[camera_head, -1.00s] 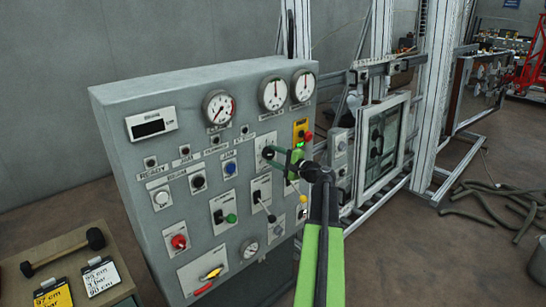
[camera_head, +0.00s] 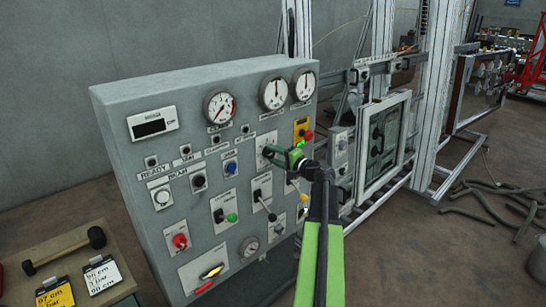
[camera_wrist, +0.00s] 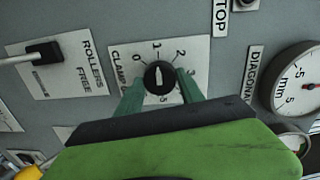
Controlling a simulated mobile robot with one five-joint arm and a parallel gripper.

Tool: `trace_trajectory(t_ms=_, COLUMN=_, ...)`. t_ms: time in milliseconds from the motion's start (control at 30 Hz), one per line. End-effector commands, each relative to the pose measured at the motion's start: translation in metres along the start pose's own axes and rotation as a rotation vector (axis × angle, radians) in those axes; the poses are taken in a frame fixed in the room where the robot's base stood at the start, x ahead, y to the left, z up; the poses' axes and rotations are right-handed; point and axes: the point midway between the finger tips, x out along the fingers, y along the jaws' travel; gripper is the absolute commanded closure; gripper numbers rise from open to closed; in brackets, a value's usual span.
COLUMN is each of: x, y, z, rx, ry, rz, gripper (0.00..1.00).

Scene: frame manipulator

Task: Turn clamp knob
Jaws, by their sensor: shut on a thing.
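The pointer is near upright, toward the 1. My gripper (camera_wrist: 161,88) has its two green fingers on either side of the knob and is shut on it. In the head view my gripper (camera_head: 272,153) is at the front of the grey control panel (camera_head: 120,108), over the lower part of the clamp plate (camera_head: 267,141). The knob is hidden there.
In the wrist view, a rollers lever (camera_wrist: 43,53) is to the left and a diagonal gauge (camera_wrist: 300,88) to the right. In the head view, an emergency button (camera_head: 308,135), switches and gauges surround my gripper. A table (camera_head: 65,245) with a mallet stands at lower left.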

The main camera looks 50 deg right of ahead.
Motion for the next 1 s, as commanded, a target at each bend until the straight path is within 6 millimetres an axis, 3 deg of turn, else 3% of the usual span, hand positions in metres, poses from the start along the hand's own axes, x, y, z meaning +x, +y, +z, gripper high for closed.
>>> trace_trajectory(t_ms=133, x=0.001, y=-0.002, z=-0.002, rx=0.005, ry=0.006, rz=-0.006, gripper=0.95)
trace_trajectory(t_ms=167, x=0.001, y=-0.002, z=-0.002, rx=0.005, ry=0.006, rz=-0.006, gripper=0.51)
trace_trajectory(t_ms=300, x=0.0, y=-0.002, z=-0.002, rx=0.004, ry=0.004, rz=-0.004, gripper=0.33)
trace_trajectory(t_ms=667, x=-0.006, y=-0.001, z=-0.001, rx=0.003, ry=0.003, rz=-0.002, gripper=0.33)
trace_trajectory(t_ms=767, x=-0.023, y=-0.001, z=-0.001, rx=0.003, ry=0.006, rz=-0.002, gripper=0.33)
trace_trajectory(t_ms=1000, x=-0.09, y=-0.002, z=0.0, rx=0.004, ry=0.007, rz=-0.002, gripper=0.33)
